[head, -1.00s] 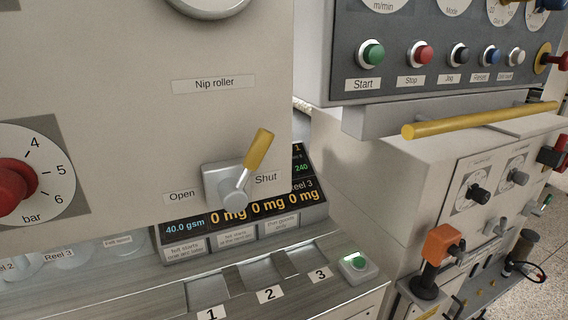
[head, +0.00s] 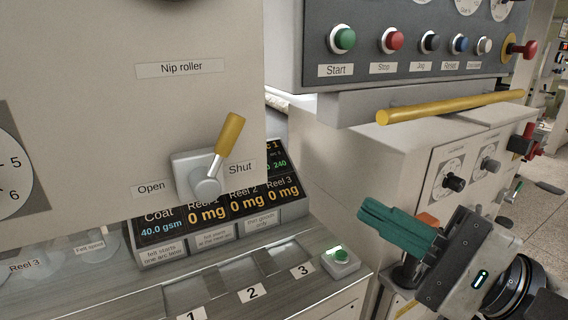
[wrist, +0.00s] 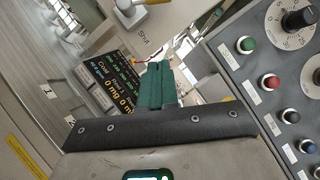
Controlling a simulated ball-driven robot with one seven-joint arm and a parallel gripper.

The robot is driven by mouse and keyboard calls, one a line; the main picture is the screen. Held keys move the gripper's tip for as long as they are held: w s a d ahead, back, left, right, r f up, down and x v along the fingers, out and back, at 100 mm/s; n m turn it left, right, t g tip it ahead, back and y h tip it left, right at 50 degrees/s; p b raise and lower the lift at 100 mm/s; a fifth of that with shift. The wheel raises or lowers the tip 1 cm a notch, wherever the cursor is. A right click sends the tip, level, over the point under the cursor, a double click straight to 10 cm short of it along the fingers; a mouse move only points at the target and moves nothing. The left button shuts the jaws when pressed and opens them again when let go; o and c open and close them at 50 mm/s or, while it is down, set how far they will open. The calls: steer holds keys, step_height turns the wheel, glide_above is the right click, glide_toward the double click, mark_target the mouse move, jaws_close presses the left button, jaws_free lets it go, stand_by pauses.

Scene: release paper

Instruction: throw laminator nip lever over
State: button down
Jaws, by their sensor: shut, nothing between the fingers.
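The nip roller lever (head: 221,146) has a yellow grip on a grey metal stem and pivots on a grey block on the cream panel. It tilts up and to the right, toward the "Shut" label (head: 240,169); the "Open" label (head: 151,188) is left of the block. In the wrist view part of the lever's pivot (wrist: 130,6) shows at the top edge; the grip is out of view. My gripper (head: 372,215), with green fingers, is shut and empty. In the head view it is right of and below the lever, well apart from it. It also shows in the wrist view (wrist: 158,75).
A yellow bar (head: 450,107) juts out under the control panel with coloured buttons (head: 408,42), above my gripper. A display (head: 215,212) and a numbered tray ledge (head: 215,285) lie below the lever. Open air lies between gripper and lever.

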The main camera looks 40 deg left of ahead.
steer(key=shift+s+a+r+g, duration=0.1)
steer(key=shift+s+r+g, duration=0.1)
steer(key=shift+r, duration=0.15)
steer(key=shift+s+a+r+g, duration=0.1)
steer(key=shift+r+g, duration=0.1)
steer(key=shift+r, duration=0.1)
steer(key=p, duration=0.2)
glide_toward(218, 154)
steer(key=w+a+r, duration=0.1)
steer(key=w+a, duration=0.3)
steer(key=w, duration=0.1)
steer(key=shift+s+a+r+p, duration=0.2)
steer(key=shift+s+a+r, duration=0.25)
steer(key=shift+s, duration=0.2)
steer(key=shift+s+a+r+p, duration=0.2)
steer(key=shift+s+a+r, duration=0.2)
steer(key=shift+s, duration=0.3)
steer(key=shift+s+a+r+n+p, duration=0.1)
steer(key=shift+r+n+p, duration=0.1)
steer(key=shift+n+p, duration=0.25)
